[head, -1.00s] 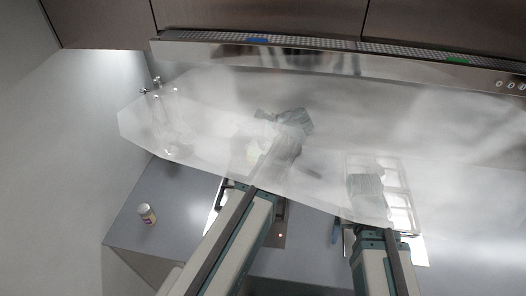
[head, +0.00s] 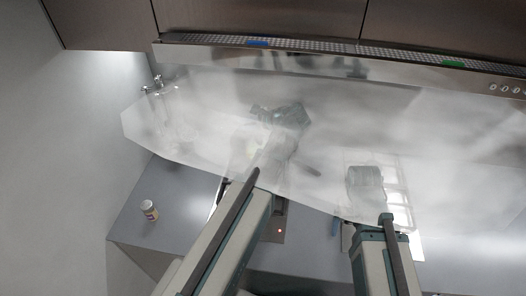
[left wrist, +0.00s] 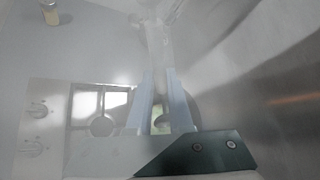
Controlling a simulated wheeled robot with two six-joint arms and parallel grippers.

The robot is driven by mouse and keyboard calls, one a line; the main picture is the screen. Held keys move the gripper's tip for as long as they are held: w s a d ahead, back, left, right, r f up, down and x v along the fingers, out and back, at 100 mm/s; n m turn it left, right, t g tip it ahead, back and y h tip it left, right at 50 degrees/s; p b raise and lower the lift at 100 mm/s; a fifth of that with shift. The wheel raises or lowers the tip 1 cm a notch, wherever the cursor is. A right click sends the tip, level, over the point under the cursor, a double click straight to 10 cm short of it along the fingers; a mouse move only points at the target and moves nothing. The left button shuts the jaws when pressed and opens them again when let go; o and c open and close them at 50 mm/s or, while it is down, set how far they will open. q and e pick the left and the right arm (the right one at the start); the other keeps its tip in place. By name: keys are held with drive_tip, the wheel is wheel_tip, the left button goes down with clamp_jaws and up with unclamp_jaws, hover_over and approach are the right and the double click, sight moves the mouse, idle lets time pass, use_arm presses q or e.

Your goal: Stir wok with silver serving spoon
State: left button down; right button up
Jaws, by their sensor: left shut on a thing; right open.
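Haze and reflections on a clear sheet blur both hands in the head view. My left gripper (head: 276,114) is behind it, over the cooking area. In the left wrist view its two pale fingers are closed around a long, pale thing (left wrist: 158,48), which looks like the silver serving spoon. Its outline is washed out. A faint yellow-green patch (head: 246,150) shows left of my left arm and may be the wok's contents. The wok's rim cannot be made out. My right gripper (head: 365,176) is open and empty, to the right, over a white gridded thing.
A range hood (head: 310,57) spans the top of the head view. A small jar with a label (head: 150,210) stands on the grey counter (head: 180,205) at left, with clear counter around it. A white gridded thing (head: 398,190) lies near my right gripper.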

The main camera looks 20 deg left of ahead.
wheel_tip(320, 180, up, 4)
drive_tip(key=p, duration=0.3)
drive_tip(key=shift+f, duration=0.2)
idle(0.4)
